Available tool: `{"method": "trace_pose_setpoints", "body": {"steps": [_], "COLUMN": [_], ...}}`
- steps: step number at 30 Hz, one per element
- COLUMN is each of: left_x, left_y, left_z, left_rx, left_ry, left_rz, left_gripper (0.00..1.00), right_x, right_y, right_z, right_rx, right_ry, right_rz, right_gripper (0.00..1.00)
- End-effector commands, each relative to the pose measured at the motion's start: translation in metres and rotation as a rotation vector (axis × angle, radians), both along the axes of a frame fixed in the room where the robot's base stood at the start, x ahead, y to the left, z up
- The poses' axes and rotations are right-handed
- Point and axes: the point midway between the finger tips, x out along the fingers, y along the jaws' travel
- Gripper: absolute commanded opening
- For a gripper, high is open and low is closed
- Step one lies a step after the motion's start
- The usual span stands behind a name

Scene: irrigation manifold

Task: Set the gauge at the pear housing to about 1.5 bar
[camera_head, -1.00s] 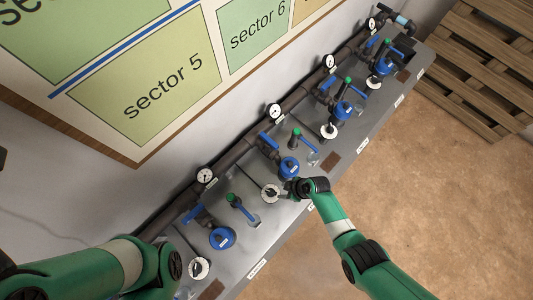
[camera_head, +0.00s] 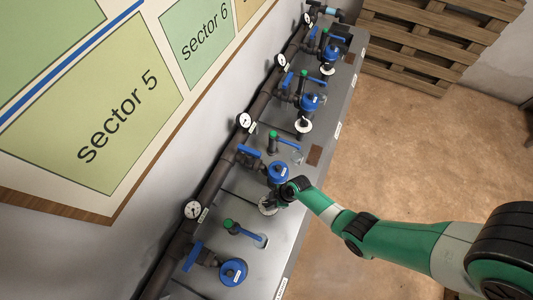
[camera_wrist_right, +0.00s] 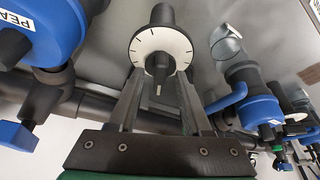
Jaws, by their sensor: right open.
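My right gripper (camera_head: 291,190) is at the second unit from the front, beside a blue housing (camera_head: 278,172) and a white dial (camera_head: 267,206). In the right wrist view the gripper (camera_wrist_right: 160,84) is open, its fingers on either side of a dark knob (camera_wrist_right: 160,68) in front of the white, tick-marked dial (camera_wrist_right: 146,46). I cannot tell whether they touch it. A blue housing (camera_wrist_right: 58,22) at the left carries a partly cut-off label starting "PEA". The pressure gauge (camera_head: 245,120) on the pipe behind this unit is too small to read. My left gripper is out of view.
A dark pipe (camera_head: 222,165) with several gauges runs along the wall. Blue valve levers and green-topped valves (camera_head: 228,224) stand close around the dials on the grey bench (camera_head: 300,215).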

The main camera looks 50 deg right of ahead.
Motion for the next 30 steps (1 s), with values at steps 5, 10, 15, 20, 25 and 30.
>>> {"method": "trace_pose_setpoints", "body": {"steps": [5,10,15,20,25,30], "left_x": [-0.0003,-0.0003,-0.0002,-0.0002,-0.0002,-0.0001], "left_y": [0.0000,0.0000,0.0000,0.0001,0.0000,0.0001], "left_z": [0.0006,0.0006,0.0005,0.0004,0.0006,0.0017], "left_rx": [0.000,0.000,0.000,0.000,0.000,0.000], "left_ry": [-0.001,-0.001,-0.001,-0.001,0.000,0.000], "left_rz": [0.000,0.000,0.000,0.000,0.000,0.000], "left_gripper": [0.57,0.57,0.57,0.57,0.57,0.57], "right_x": [0.0003,0.0003,0.0002,0.0002,0.0002,0.0000], "right_y": [0.0000,0.0001,0.0000,0.0000,0.0001,0.0006], "right_z": [0.0003,0.0003,0.0003,0.0003,0.0003,0.0006], "right_rx": [0.000,0.000,0.000,0.000,-0.001,0.000], "right_ry": [0.000,0.000,0.000,0.000,0.000,-0.001], "right_rz": [0.000,0.000,0.000,0.000,-0.004,-0.036], "right_gripper": [0.49,0.29,0.00,0.00,0.00,0.00]}}
